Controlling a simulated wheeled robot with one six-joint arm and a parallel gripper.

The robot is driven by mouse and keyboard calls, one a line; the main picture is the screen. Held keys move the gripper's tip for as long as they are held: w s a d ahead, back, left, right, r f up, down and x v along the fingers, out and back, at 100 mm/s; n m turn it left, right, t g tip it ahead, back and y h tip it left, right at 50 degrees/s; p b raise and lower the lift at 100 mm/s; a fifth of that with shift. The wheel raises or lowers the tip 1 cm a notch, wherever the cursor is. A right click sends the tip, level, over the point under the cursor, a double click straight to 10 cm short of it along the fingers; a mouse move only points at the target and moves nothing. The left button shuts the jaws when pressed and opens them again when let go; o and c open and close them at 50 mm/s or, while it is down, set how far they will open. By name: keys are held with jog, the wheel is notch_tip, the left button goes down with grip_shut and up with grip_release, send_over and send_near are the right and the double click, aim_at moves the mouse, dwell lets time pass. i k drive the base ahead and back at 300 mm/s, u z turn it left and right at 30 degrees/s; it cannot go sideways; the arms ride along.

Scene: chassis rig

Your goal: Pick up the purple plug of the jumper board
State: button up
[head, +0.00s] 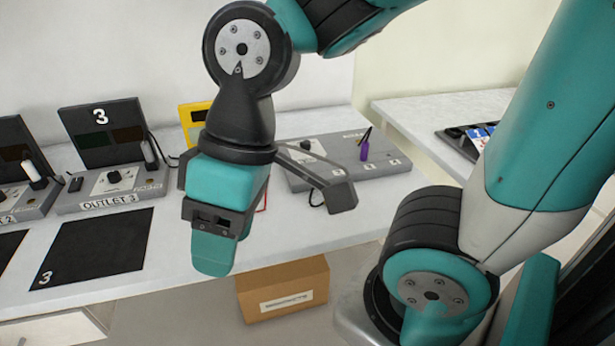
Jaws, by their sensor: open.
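The purple plug (364,151) stands upright on the grey jumper board (384,150), with thin dark and yellow leads rising from its top. The board lies on the white bench, right of my gripper in the head view. My gripper (263,188) is open, in front of the left part of the board, with its right finger spread to the lower left of the plug. There is a visible gap between that finger and the plug. I see nothing held. My gripper hides part of the board and of the bench behind it.
Outlet 3 (121,188) and its upright dark panel (101,135) stand at the left, with a black mat (93,248) in front. A yellow device (194,118) is partly hidden behind my gripper. A cardboard box (283,288) sits below the bench edge. Another table (425,112) stands at right.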

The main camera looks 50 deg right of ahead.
aim_at(365, 146)
jog(key=z, duration=3.1)
jog(key=k, duration=0.7)
jog(key=u, duration=0.95)
jog(key=i, duration=0.5)
jog(key=z, duration=0.05)
